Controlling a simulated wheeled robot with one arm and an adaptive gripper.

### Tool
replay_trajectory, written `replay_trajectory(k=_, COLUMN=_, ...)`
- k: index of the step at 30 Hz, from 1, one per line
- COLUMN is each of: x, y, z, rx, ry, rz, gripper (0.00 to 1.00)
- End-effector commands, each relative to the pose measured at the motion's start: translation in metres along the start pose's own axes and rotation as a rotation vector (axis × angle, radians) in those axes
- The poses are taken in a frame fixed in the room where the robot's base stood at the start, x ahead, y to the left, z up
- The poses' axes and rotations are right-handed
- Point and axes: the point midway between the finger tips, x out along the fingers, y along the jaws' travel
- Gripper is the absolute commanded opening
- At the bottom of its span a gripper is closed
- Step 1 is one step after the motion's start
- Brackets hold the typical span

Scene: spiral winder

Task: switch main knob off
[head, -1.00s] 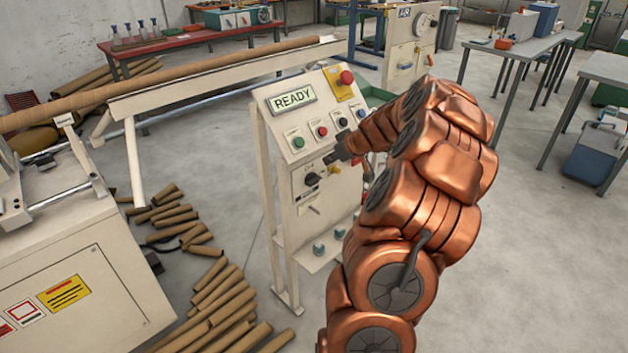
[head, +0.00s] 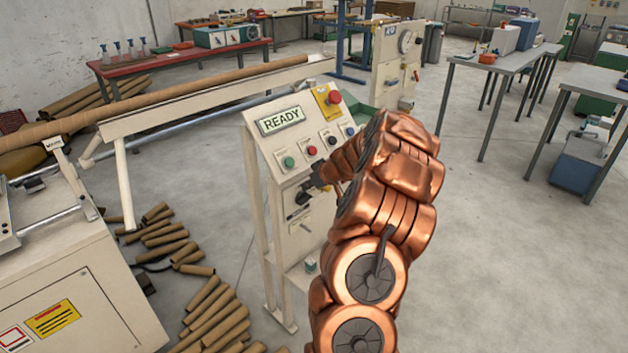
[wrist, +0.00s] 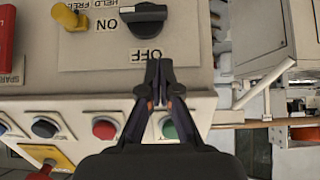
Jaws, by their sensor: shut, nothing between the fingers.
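The main knob (head: 303,198) is a black rotary knob on the front of the cream control panel (head: 259,150). In the wrist view the knob (wrist: 144,14) is at the top, on a plate with upside-down ON and OFF labels. Its grip bar lies horizontally in that picture, beside ON; OFF is printed below it. My gripper (wrist: 158,66) is shut and empty, its tips just below the knob in the wrist view, over the plate near OFF. Contact cannot be told. In the head view my gripper (head: 308,184) is close to the knob and partly hides it.
Coloured push buttons (wrist: 105,127) line the sloped face, with a red emergency button (head: 334,97) above. A yellow selector (wrist: 70,17) and a red part (wrist: 6,40) are beside the knob. Cardboard tubes (head: 215,310) lie on the floor left of the panel.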

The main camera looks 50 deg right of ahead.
Motion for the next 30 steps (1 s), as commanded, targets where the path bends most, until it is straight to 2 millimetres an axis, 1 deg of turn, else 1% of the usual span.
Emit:
replay_trajectory(k=6, x=0.027, y=-0.002, z=0.001, rx=0.003, ry=-0.003, rz=-0.005, gripper=0.0)
replay_trajectory(k=9, x=0.037, y=-0.003, z=0.01, rx=0.004, ry=-0.002, rz=-0.007, gripper=0.0)
replay_trajectory(k=15, x=0.05, y=-0.001, z=0.023, rx=0.002, ry=0.0, rz=-0.003, gripper=0.0)
replay_trajectory(k=21, x=0.055, y=-0.001, z=0.028, rx=0.001, ry=0.0, rz=-0.002, gripper=0.0)
replay_trajectory(k=30, x=0.055, y=-0.001, z=0.028, rx=0.0, ry=0.0, rz=-0.002, gripper=0.0)
